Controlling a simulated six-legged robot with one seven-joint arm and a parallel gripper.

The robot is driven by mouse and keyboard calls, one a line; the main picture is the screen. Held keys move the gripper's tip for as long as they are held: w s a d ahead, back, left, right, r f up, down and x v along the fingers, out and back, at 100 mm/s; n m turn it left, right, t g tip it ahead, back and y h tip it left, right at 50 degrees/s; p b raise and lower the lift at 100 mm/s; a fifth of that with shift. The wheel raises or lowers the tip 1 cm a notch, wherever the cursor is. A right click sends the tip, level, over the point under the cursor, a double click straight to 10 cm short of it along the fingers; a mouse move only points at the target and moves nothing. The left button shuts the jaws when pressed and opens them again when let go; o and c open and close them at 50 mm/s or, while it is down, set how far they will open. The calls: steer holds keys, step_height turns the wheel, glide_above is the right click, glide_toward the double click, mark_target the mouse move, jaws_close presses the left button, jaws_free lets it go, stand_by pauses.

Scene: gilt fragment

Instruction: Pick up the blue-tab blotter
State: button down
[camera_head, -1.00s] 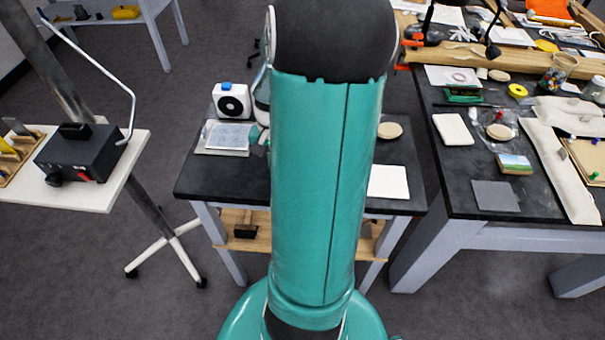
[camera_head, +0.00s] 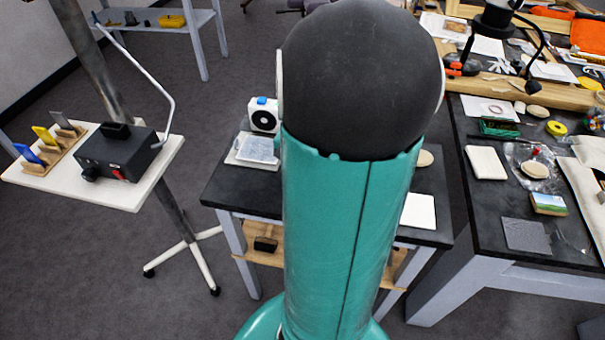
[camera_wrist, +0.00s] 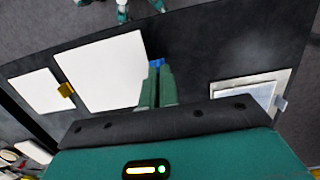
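The blue-tab blotter is the large white sheet (camera_wrist: 103,72) in the wrist view, with a blue tab (camera_wrist: 156,63) at its right edge. My gripper's (camera_wrist: 158,72) two green fingers are close together at the tab and look shut on it. The sheet looks bigger than the neighbouring yellow-tab blotter (camera_wrist: 35,91), so it seems nearer the camera; its height over the dark table (camera_wrist: 205,50) is hard to tell. In the head view my arm hides the gripper and the blue tab. A white sheet (camera_head: 418,211) shows right of the arm there.
A shallow tray (camera_wrist: 283,82) lies right in the wrist view, and at the small table's left in the head view. A fan box (camera_head: 263,115) stands behind it. A stand (camera_head: 45,178) with a black box (camera_head: 118,155) is left; a cluttered bench (camera_head: 490,220) is right.

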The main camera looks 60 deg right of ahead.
steer(key=s+a+r, duration=0.3)
steer(key=a+r, duration=0.4)
steer(key=a, duration=0.4)
steer(key=shift+a+r, duration=0.15)
steer(key=shift+a, duration=0.1)
steer(key=shift+w, duration=0.2)
